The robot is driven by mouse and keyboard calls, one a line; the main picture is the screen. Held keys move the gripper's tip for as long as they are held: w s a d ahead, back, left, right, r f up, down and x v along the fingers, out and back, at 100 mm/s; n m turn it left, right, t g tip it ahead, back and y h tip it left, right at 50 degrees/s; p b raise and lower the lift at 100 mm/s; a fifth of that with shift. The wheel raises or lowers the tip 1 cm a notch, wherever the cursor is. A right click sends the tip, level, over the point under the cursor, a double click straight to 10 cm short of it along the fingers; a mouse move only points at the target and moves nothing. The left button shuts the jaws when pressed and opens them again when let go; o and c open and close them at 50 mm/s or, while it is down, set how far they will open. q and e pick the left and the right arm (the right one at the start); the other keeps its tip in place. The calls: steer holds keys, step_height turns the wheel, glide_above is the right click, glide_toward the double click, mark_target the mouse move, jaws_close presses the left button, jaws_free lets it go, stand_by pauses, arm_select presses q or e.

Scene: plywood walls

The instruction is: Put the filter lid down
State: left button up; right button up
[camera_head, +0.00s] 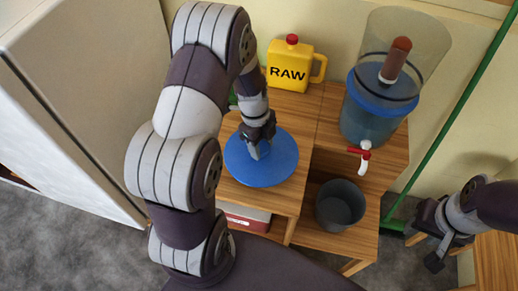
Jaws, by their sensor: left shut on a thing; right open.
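The filter lid is a round blue disc (282,166) above or on the wooden stand, left of the filter. My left gripper (256,148) points down at the lid's middle and is shut on it; its fingertips are partly hidden. I cannot tell whether the lid touches the wood. The filter (366,118) stands uncovered on the right, with a clear upper part, a blue lower part and a brown filter element (397,58) inside. My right gripper (424,251) is open and empty at the lower right, apart from these things.
A yellow RAW jug (288,70) with a red cap stands behind the lid. A red tap (362,151) juts from the filter above a grey bucket (341,203) on the lower shelf. A green pole (455,105) leans at the right. A white cabinet (85,90) stands left.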

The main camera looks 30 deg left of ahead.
arm_select(q)
steer(key=shift+a+f, duration=0.15)
steer(key=shift+f, duration=2.1)
steer(key=o, duration=1.1)
steer(key=shift+r, duration=0.35)
steer(key=r, duration=0.3)
steer(key=a+r, duration=0.1)
steer(key=r, duration=0.7)
steer(key=shift+a+r, duration=0.2)
steer(key=shift+a, duration=0.1)
steer(key=s+d+r+n, duration=0.1)
steer(key=s+d+n, duration=0.1)
steer(key=n, duration=0.4)
steer(key=s+d+r+n+t+y, duration=0.1)
steer(key=s+d+n, duration=0.2)
steer(key=n, duration=0.4)
steer(key=s+d+r+n, duration=0.1)
steer(key=s+d+n, duration=0.1)
steer(key=s+n, duration=0.2)
steer(key=shift+s+d+n+t+y, duration=0.15)
steer(key=shift+n+t+y, duration=0.25)
steer(key=shift+n, duration=0.9)
